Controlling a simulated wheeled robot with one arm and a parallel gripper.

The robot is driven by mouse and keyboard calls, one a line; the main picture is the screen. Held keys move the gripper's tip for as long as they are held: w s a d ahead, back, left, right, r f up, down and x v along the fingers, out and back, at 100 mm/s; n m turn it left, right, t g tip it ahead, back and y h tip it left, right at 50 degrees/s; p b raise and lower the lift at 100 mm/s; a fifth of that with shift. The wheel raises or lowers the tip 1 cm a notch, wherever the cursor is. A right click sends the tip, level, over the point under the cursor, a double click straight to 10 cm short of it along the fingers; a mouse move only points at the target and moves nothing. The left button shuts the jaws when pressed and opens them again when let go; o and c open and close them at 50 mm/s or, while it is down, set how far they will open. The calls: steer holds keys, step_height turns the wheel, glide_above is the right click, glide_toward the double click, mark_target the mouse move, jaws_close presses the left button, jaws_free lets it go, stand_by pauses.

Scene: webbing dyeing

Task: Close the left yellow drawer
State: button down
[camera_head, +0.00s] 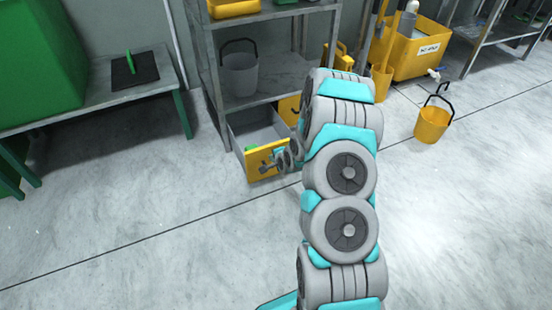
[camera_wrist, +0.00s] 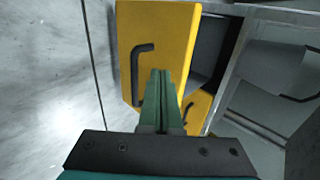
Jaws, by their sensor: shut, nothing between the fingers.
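The left yellow drawer (camera_head: 271,159) is pulled out from the bottom of the grey metal shelf, and a green item shows inside it. Its yellow front with a black bar handle fills the middle of the wrist view (camera_wrist: 165,40). My gripper (camera_wrist: 162,72) is shut and empty, its green fingers together in front of the drawer front, right of the handle (camera_wrist: 138,75). I cannot tell whether the fingertips touch the front. In the head view my gripper (camera_head: 266,167) is at the drawer front. Another yellow drawer front (camera_head: 289,108) sits beside it, partly hidden by my arm.
The grey shelf (camera_head: 265,78) holds a grey bucket (camera_head: 239,72). A bench (camera_head: 103,88) stands at the left. A yellow bucket (camera_head: 432,122) stands on the floor at the right, near a large yellow tub (camera_head: 415,55). The floor before the drawer is clear.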

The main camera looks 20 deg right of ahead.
mark_target(265, 151)
steer(key=shift+w+a+f, duration=0.1)
steer(key=shift+w, duration=1.95)
